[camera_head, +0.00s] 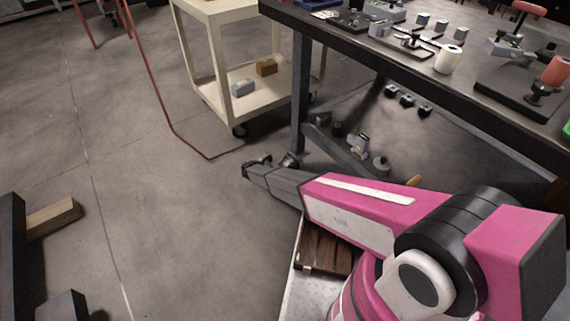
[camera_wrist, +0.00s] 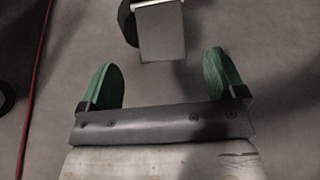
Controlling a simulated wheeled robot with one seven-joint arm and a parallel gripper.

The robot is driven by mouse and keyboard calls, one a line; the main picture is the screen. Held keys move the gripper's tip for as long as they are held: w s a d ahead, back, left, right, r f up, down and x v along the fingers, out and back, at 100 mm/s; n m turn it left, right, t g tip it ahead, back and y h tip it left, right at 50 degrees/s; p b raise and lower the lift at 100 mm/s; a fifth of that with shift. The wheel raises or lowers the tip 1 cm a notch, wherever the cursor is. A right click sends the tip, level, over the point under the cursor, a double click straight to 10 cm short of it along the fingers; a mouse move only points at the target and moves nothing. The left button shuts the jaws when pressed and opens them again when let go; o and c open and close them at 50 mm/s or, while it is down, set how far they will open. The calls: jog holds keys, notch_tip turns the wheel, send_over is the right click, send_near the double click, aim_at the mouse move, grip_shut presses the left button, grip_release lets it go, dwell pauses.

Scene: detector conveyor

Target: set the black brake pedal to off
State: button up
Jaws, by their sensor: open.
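I cannot make out a black brake pedal for certain in either view. In the head view, the cream cart (camera_head: 216,60) stands on dark casters, and its front caster (camera_head: 240,130) is too small to show a pedal. My gripper (camera_head: 253,167) is at the end of my pink arm, in front of the cart and left of the workbench leg. In the wrist view, my gripper (camera_wrist: 160,66) is open, with its green fingertips apart and nothing between them. A grey block (camera_wrist: 160,30) with a dark rounded part lies ahead of the fingers; I cannot tell what it is.
A dark workbench (camera_head: 345,38) with several tools and a white cylinder (camera_head: 449,60) fills the right. Small parts lie beneath it. A red cord (camera_head: 165,108) runs over the floor beside the cart and shows in the wrist view (camera_wrist: 38,75). The left floor is mostly clear.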

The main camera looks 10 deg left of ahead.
aim_at(285, 163)
jog(key=x, duration=0.8)
jog(key=shift+s, duration=0.1)
jog(key=c, duration=1.3)
